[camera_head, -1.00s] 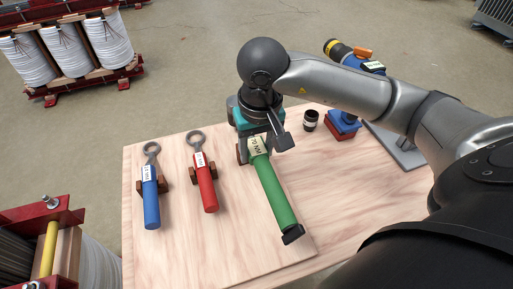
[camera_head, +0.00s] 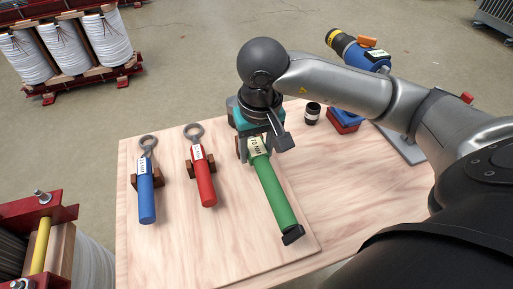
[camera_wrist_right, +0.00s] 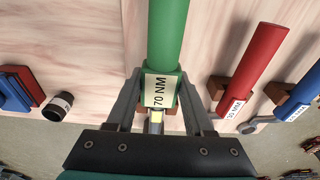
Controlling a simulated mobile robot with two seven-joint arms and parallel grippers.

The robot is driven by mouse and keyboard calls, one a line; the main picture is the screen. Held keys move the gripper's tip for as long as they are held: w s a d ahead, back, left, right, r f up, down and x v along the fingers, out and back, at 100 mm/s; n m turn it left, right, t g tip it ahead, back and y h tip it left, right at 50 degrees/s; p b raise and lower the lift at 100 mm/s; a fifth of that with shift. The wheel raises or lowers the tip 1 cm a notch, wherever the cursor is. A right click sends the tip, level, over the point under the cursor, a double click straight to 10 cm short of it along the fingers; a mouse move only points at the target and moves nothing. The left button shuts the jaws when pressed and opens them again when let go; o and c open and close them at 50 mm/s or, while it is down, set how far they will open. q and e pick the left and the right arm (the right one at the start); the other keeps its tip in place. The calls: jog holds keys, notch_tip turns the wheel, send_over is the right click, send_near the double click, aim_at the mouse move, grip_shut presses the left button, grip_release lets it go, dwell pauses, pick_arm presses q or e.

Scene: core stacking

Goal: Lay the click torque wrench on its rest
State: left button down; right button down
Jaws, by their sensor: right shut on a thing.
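The green torque wrench (camera_head: 274,193) has a 70 NM label and a black end cap. It lies along the right part of the raised board, its handle pointing to the front. My right gripper (camera_head: 258,137) is shut on it near the label; in the right wrist view the fingers (camera_wrist_right: 160,95) flank the green handle (camera_wrist_right: 166,40). A brown rest block (camera_head: 241,149) shows beside the gripper, and brown parts (camera_wrist_right: 182,108) show close around the handle in the wrist view. Whether the handle touches the rest is hidden by my gripper. My left gripper is out of view.
A blue wrench (camera_head: 146,194) and a red wrench (camera_head: 204,180) lie on brown rests to the left. A black cylinder (camera_head: 312,113), a red-and-blue block (camera_head: 343,120) and a blue power tool (camera_head: 359,52) stand at the back right. The front left of the board is bare.

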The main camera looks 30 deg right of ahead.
jog(key=shift+c, duration=1)
grip_release()
jog(key=shift+r, duration=0.1)
jog(key=shift+r, duration=0.25)
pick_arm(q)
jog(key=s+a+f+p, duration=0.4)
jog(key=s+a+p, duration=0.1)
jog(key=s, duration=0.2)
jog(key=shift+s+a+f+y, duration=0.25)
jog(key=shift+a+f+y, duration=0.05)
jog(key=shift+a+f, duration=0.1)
pick_arm(e)
notch_tip(320, 180, up, 14)
jog(key=s, duration=0.1)
jog(key=shift+s+a+r, duration=0.2)
jog(key=shift+s+r, duration=0.05)
jog(key=shift+s, duration=0.15)
